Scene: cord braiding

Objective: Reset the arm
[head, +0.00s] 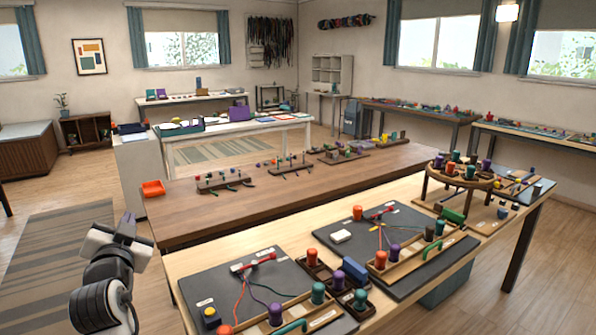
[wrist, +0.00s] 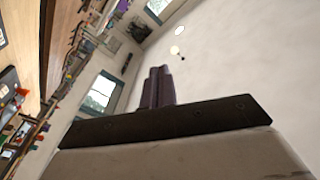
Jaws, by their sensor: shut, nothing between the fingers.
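My gripper (head: 127,222) is at the lower left in the head view, raised beside the near end of the tables and apart from everything on them. In the wrist view my gripper (wrist: 159,72) shows its dark fingers closed together with nothing between them. That view is tilted and looks across the room at the wall and windows.
A light wood table (head: 185,262) with two dark braiding boards, cords and coloured pegs is to the right of my arm. A brown table (head: 330,184) with an orange tray (head: 153,188) lies behind it. The floor around the striped rug (head: 50,260) is clear.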

